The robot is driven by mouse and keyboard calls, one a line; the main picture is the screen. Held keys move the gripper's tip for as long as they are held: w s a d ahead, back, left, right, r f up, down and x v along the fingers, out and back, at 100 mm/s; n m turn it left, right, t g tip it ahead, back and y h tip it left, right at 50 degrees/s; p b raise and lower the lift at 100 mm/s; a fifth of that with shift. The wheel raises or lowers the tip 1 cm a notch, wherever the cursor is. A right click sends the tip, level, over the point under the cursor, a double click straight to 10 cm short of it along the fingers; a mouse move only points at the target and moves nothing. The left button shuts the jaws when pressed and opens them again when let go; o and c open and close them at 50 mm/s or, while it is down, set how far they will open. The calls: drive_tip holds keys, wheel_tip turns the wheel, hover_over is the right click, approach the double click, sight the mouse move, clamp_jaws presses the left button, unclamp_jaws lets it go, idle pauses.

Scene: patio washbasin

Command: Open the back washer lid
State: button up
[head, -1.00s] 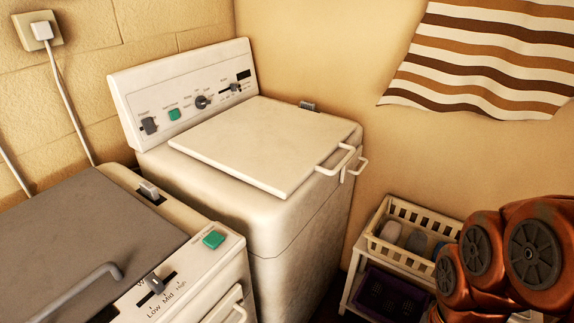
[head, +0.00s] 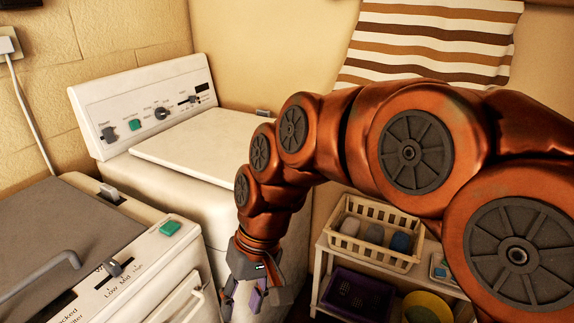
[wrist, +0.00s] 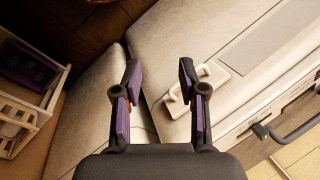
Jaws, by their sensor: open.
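The back washer (head: 163,183) is a white machine with a control panel at its rear. Its white lid (head: 200,143) lies flat and closed. My arm covers the lid's front right part, so the lid handle is hidden in the head view. My gripper (head: 243,306) points down in front of the back washer, below lid height. The wrist view shows my gripper (wrist: 158,68) with its purple-padded fingers apart and nothing between them. In that view, a pale washer side, probably the back washer (wrist: 92,112), lies left of the fingers.
The front washer (head: 160,262) stands close by at lower left with a grey lid (head: 60,235) and a grey lid handle (head: 40,272). A shelf at right holds a cream basket (head: 375,252) and a purple crate (head: 352,296). A striped cloth (head: 430,40) hangs on the wall.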

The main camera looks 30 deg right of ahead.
drive_tip(key=w+d+r+m+t+y+b, duration=0.2)
drive_tip(key=w+d+t+y+b, duration=0.15)
drive_tip(key=w, duration=0.75)
drive_tip(key=w+d+r+m+t+y+b, duration=0.2)
drive_tip(key=w+d+r+y+b, duration=0.15)
drive_tip(key=w, duration=0.85)
drive_tip(key=w+d+f+m+t+h+b, duration=0.1)
drive_tip(key=w+d+m+t, duration=0.15)
drive_tip(key=d, duration=0.75)
drive_tip(key=w+d+f+m+t+h+b, duration=0.1)
drive_tip(key=w+d+f+m+t+b, duration=0.15)
drive_tip(key=d, duration=0.85)
drive_tip(key=w+d+f+m+t+h+b, duration=0.1)
drive_tip(key=w+d+m+t, duration=0.2)
drive_tip(key=d, duration=0.7)
drive_tip(key=shift+n+t, duration=0.25)
drive_tip(key=shift+n, duration=0.15)
drive_tip(key=shift+a+p+x, duration=0.25)
drive_tip(key=shift+p+x, duration=0.05)
drive_tip(key=shift+x, duration=3.3)
drive_tip(key=shift+s+r, duration=0.1)
drive_tip(key=shift+r, duration=0.05)
drive_tip(key=shift+c, duration=0.3)
clamp_jaws()
